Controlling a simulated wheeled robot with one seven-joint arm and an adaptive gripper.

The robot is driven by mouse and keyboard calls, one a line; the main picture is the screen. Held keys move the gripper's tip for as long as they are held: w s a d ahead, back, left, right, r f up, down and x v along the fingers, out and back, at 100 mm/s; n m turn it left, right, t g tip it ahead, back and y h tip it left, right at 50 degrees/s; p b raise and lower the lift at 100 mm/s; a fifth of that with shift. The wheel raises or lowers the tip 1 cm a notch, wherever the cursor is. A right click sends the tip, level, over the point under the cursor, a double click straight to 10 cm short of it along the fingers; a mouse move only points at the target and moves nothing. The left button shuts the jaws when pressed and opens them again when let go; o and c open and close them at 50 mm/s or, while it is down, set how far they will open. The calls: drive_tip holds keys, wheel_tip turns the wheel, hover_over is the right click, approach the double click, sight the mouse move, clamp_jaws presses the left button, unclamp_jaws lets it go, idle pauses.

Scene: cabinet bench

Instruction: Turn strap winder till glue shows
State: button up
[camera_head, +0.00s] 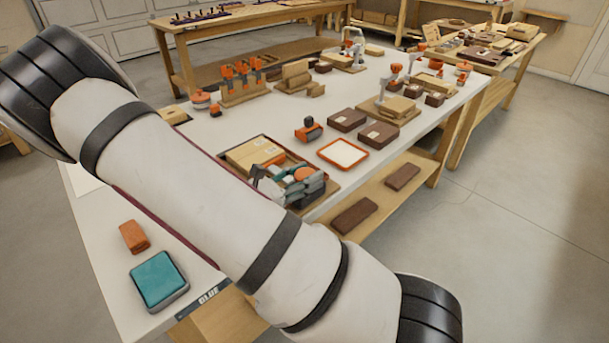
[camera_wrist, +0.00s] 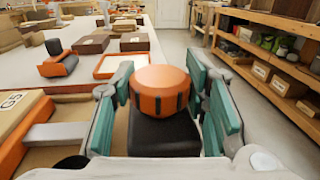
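An orange round knob (camera_wrist: 161,86) with dark notches sits on a black block (camera_wrist: 162,134) in the wrist view. It looks like the strap winder's knob. The grey and teal fingers of my gripper (camera_wrist: 160,80) stand on either side of it, close to its rim; I cannot tell whether they touch it. In the head view my gripper (camera_head: 290,187) is over the bench's near right edge, beside a tray of cartons (camera_head: 255,152). A dark label reading GLUE (camera_head: 208,297) is on the bench's front edge. My arm hides part of the bench.
A teal-topped block (camera_head: 158,279) and an orange block (camera_head: 134,236) lie at the bench's near left. An orange-rimmed tray (camera_head: 343,153), brown boxes (camera_head: 378,135) and an orange-and-black tape dispenser (camera_head: 309,129) stand beyond my gripper. Shelves (camera_wrist: 270,60) line the right in the wrist view.

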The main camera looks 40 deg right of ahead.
drive_tip(key=shift+g, duration=0.3)
drive_tip(key=shift+c, duration=0.3)
drive_tip(key=m+g+y, duration=0.1)
drive_tip(key=m+g, duration=0.2)
drive_tip(key=g, duration=0.1)
drive_tip(key=shift+w+d+b, duration=0.1)
drive_tip(key=shift+w+b, duration=0.05)
drive_tip(key=shift+b, duration=0.15)
drive_tip(key=shift+m+g+y+b, duration=0.4)
drive_tip(key=shift+m+g+y, duration=0.75)
drive_tip(key=shift+g, duration=0.65)
drive_tip(key=o, duration=1.2)
drive_tip(key=shift+c, duration=0.2)
drive_tip(key=v, duration=1.2)
drive_tip(key=shift+f, duration=0.15)
